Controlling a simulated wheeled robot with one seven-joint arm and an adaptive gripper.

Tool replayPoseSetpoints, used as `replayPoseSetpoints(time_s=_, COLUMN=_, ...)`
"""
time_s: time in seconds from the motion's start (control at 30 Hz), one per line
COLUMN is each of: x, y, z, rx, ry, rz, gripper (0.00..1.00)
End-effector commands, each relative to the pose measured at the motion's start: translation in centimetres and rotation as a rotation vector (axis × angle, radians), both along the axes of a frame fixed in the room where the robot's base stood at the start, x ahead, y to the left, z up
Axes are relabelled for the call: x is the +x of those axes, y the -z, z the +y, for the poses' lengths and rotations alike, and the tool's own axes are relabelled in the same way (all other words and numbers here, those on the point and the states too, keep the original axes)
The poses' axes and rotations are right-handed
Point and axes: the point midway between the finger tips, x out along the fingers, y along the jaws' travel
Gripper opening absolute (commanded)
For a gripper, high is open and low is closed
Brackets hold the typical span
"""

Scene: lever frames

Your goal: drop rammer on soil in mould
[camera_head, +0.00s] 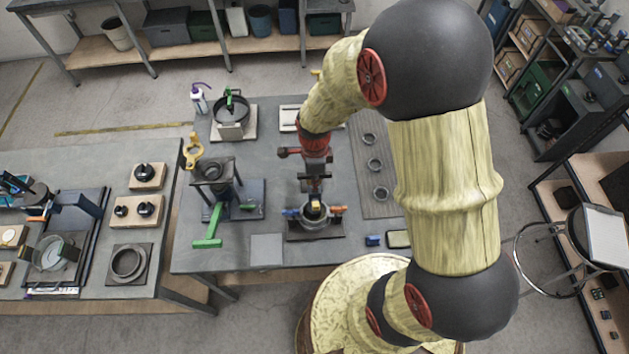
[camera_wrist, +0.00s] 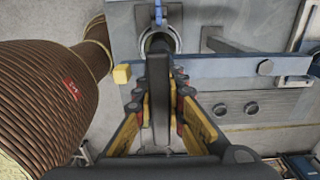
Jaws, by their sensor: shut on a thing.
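My gripper (camera_head: 315,184) points down over the middle of the grey table in the head view. In the wrist view my gripper (camera_wrist: 160,88) is shut on a dark upright bar (camera_wrist: 158,110), which looks like the rammer. In the head view the mould (camera_head: 316,222) stands below my gripper on a dark base plate, with blue and orange handles at its sides. The rammer's lower end seems to be at or in the mould's mouth. The soil is hidden. A pale metal ring, likely the mould's rim, shows beyond the fingers in the wrist view (camera_wrist: 176,40).
A press-like stand with a green lever (camera_head: 213,228) is left of the mould. A pan on a scale (camera_head: 231,115) and a wash bottle (camera_head: 199,98) stand behind it. A grey mat with several rings (camera_head: 374,185) lies to the right. A small blue block (camera_head: 373,240) sits near the front edge.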

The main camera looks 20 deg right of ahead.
Motion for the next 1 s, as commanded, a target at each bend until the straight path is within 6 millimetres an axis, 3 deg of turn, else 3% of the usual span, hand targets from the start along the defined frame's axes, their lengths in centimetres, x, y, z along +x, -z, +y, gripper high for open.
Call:
replayPoseSetpoints(time_s=0.43, x=0.1, y=-0.4, z=0.0, rx=0.000, ry=0.000, rz=-0.002, gripper=0.00)
replayPoseSetpoints(time_s=0.73, x=0.2, y=-6.6, z=0.0, rx=0.000, ry=0.000, rz=-0.004, gripper=0.00)
replayPoseSetpoints(time_s=1.0, x=0.2, y=-7.9, z=0.0, rx=0.000, ry=0.000, rz=-0.004, gripper=0.00)
